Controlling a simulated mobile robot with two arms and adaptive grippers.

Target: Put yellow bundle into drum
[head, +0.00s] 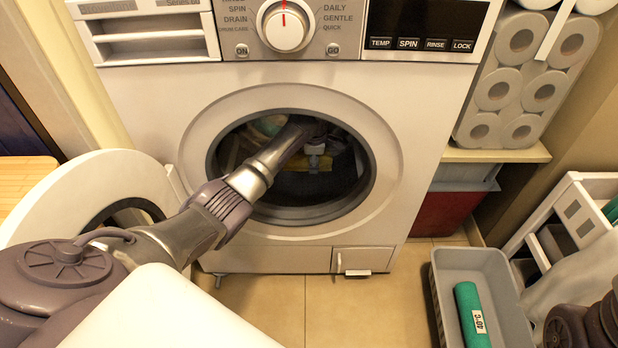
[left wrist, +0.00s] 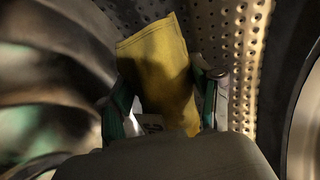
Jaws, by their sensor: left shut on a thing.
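The yellow bundle (left wrist: 165,75) stands between the fingers of my left gripper (left wrist: 160,108) in the left wrist view. The gripper is shut on it, with green-edged fingers on either side. The drum's perforated metal wall (left wrist: 228,28) is behind the bundle. In the head view my left arm reaches through the round door opening into the dark drum (head: 300,187). The gripper (head: 316,155) is inside, with a bit of the yellow bundle (head: 322,165) showing by it. The bundle's lower end is hidden. My right gripper is not in view.
The washer door (head: 125,185) hangs open at the left, beside my left arm. A grey bin (head: 490,262) with a green roll (head: 472,312) stands on the floor at right. A white rack (head: 555,215) is beyond it. Bare floor tiles (head: 335,322) lie before the washer.

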